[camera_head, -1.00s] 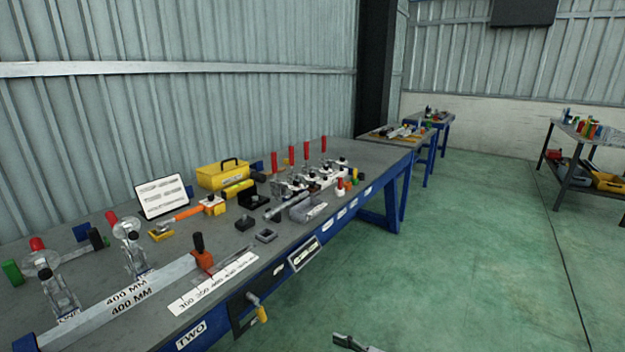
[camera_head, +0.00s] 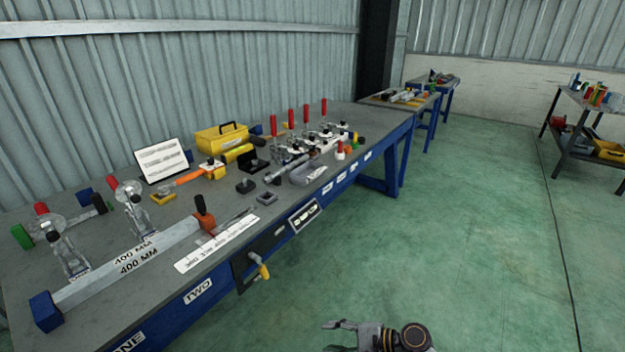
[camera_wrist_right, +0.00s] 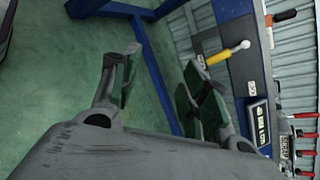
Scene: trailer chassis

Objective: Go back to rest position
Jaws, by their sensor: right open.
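My right gripper (camera_head: 336,337) is at the bottom edge of the head view, over the green floor in front of the bench. It is open and empty, with its fingers pointing left toward the bench. In the right wrist view the open fingers (camera_wrist_right: 162,60) are apart, with floor and bench legs behind them. They appear clear of the bench. My left gripper is not in view.
The long blue workbench (camera_head: 90,318) runs along the left, holding clamps, a yellow toolbox (camera_head: 221,138) and a white sign (camera_head: 162,160). A yellow-handled tool (camera_head: 262,270) is at its front side. A dark shelf table (camera_head: 585,150) stands far right. The green floor (camera_head: 460,240) between is clear.

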